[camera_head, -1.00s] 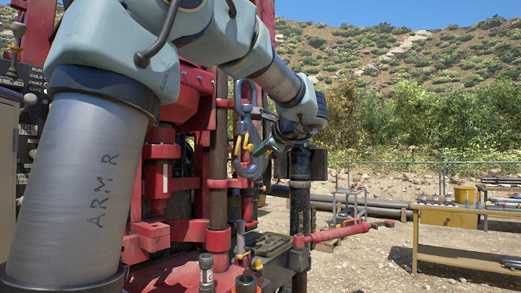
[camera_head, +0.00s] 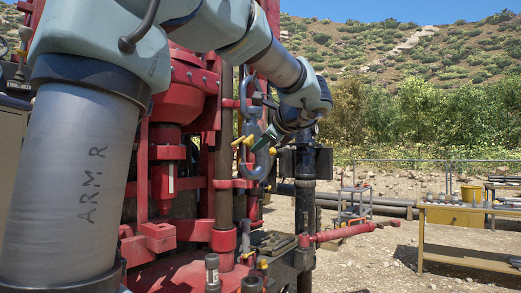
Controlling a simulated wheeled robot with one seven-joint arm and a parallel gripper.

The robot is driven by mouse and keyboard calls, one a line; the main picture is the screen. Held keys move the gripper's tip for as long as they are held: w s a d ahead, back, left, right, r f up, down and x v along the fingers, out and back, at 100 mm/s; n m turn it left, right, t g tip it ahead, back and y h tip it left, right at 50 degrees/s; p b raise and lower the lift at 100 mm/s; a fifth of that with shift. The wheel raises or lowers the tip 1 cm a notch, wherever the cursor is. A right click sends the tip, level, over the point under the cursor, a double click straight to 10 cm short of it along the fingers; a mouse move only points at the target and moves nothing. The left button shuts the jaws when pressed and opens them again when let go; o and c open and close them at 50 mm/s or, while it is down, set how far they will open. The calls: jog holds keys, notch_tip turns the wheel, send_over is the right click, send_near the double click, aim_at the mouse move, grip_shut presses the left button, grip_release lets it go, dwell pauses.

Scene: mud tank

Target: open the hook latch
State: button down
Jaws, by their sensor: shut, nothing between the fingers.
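A grey-blue steel hook (camera_head: 247,93) hangs upright in front of the red rig, near the middle of the head view. Its lower curve (camera_head: 252,173) shows below my gripper. My gripper (camera_head: 243,141), which seems to have yellow tips and a green part, reaches in from the right at the hook's middle. It overlaps the hook in the picture, and I cannot tell whether it touches. Its fingers are small here, but they look shut with nothing held. The hook's latch is too small and too covered by my gripper to make out clearly.
The red rig (camera_head: 180,100) stands close behind and left of the hook. A dark upright post (camera_head: 305,190) and a red bar (camera_head: 345,231) are at right. A yellowish workbench (camera_head: 470,218) stands farther right. Open gravel lies between.

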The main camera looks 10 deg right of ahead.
jog(key=shift+s+a+r, duration=0.15)
jog(key=shift+a+r, duration=0.05)
jog(key=shift+r, duration=0.15)
jog(key=shift+s+r, duration=0.1)
jog(key=shift+r, duration=0.05)
dwell(0.5)
